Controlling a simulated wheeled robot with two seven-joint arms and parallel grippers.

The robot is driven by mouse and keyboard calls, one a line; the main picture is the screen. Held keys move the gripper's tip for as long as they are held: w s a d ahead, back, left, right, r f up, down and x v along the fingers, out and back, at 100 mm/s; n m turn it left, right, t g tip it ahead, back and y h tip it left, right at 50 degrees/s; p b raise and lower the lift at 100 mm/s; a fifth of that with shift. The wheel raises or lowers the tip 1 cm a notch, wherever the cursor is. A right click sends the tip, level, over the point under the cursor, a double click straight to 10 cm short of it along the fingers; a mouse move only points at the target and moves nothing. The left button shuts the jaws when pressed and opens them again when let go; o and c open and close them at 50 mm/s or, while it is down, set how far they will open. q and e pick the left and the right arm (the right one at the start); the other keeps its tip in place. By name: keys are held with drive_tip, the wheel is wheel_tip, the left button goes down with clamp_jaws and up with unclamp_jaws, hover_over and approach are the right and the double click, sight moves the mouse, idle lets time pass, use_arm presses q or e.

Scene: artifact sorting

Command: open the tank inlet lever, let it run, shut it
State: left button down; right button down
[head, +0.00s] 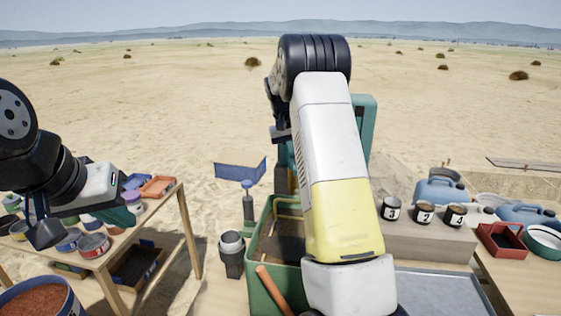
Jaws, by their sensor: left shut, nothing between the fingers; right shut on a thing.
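A green open tank (262,272) stands in the middle foreground, partly hidden behind my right arm. A teal upright thing (365,125) rises behind that arm. A dark post with a blue top (247,186) stands at the tank's left back corner; I cannot tell whether it is the inlet lever. No lever shows clearly, and its setting cannot be read. My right arm covers the middle of the view and hides its own fingers and whatever is between them. My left gripper (46,232) is shut and empty, above the left table's near part.
The left wooden table (168,205) holds several paint-like cans and an orange tray (158,187). A reddish-filled bucket (38,302) is at lower left. At right are several numbered dark jars (423,213), blue jugs (440,192) and a red box (501,240). An orange-brown handle (274,290) leans at the tank's front.

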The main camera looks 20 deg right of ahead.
idle(0.5)
drive_tip(key=c, duration=1.4)
unclamp_jaws()
drive_tip(key=shift+o, duration=0.2)
wheel_tip(320, 180, up, 8)
drive_tip(key=a, duration=0.1)
drive_tip(key=shift+w+a+f, duration=0.15)
drive_tip(key=shift+w+a, duration=0.05)
drive_tip(key=shift+a, duration=0.1)
